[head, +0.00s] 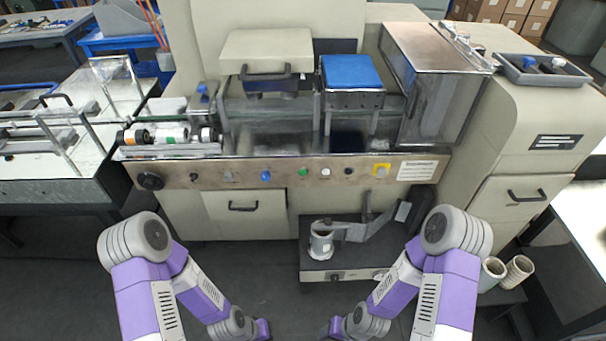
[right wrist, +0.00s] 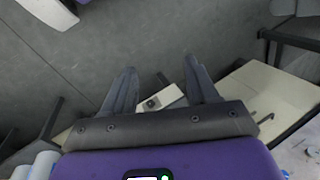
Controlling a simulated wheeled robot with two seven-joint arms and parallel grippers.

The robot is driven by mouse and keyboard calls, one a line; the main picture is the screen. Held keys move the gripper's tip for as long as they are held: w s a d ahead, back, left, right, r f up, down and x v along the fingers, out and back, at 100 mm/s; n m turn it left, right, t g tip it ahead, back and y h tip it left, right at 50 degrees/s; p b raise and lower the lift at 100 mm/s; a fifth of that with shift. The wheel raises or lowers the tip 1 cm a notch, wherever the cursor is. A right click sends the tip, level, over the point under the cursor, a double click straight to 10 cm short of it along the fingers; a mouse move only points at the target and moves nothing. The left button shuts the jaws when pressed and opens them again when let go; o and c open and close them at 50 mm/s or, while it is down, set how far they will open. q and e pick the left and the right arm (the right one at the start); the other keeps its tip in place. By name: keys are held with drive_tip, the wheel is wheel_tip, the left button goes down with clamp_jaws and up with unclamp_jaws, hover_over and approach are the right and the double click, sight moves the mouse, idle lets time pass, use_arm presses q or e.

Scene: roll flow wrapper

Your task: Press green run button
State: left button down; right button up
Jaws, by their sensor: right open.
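The green run button (head: 303,172) is a small round button on the brown front control strip (head: 220,172) of the wrapper machine. It sits between a blue button (head: 265,175) and a white button (head: 326,171). Both my arms hang low in front of the machine, well below and apart from the strip. My right gripper (right wrist: 160,68) is open and empty in the right wrist view, with its two fingers spread above the floor. My left gripper's fingers are not visible in the head view.
A black knob (head: 348,170) and a yellow-backed button (head: 381,169) are farther right on the strip. A low dark stand (head: 340,262) with a metal arm and a white roll stands below. The space before the strip is clear.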

clamp_jaws()
idle(1.4)
